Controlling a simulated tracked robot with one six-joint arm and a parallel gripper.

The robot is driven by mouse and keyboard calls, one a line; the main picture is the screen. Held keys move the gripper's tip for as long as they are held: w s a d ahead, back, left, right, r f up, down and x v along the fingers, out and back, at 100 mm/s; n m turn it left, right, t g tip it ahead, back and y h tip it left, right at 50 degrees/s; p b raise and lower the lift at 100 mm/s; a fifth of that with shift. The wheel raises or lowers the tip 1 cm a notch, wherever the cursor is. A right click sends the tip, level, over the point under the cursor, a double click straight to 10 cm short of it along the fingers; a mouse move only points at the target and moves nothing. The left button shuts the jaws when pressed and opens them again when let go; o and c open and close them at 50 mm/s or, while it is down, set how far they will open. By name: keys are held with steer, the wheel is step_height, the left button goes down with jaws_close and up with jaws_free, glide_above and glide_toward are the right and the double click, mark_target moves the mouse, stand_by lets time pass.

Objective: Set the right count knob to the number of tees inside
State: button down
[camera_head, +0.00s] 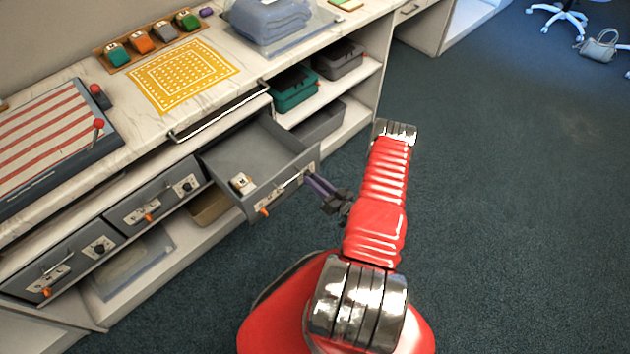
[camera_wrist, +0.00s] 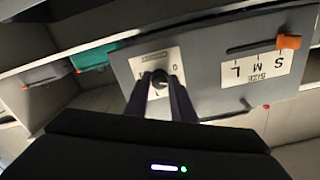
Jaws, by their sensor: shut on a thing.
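The right drawer (camera_head: 262,140) is pulled open, with grey walls. One small white-and-orange item marked M (camera_head: 240,183), which looks like a folded tee, lies inside near its left front corner; the rest of the visible floor looks bare. In the wrist view the drawer front (camera_wrist: 215,75) appears upside down. Its dark round count knob (camera_wrist: 159,80) sits on a white number plate, between the purple fingertips of my gripper (camera_wrist: 160,88). My gripper, seen in the head view (camera_head: 312,180), is shut on the knob. The knob's pointer and most numbers are hidden.
An orange size slider (camera_wrist: 288,42) sits near S on the same front. Two closed drawers (camera_head: 150,205) (camera_head: 65,262) are to the left. Teal and grey bins (camera_head: 293,90) fill the shelf behind. A yellow patterned mat (camera_head: 183,75) lies on the counter.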

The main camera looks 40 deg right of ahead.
steer(key=shift+f, duration=0.15)
steer(key=c, duration=1.5)
jaws_free()
steer(key=shift+s+d, duration=0.2)
steer(key=shift+s, duration=6.7)
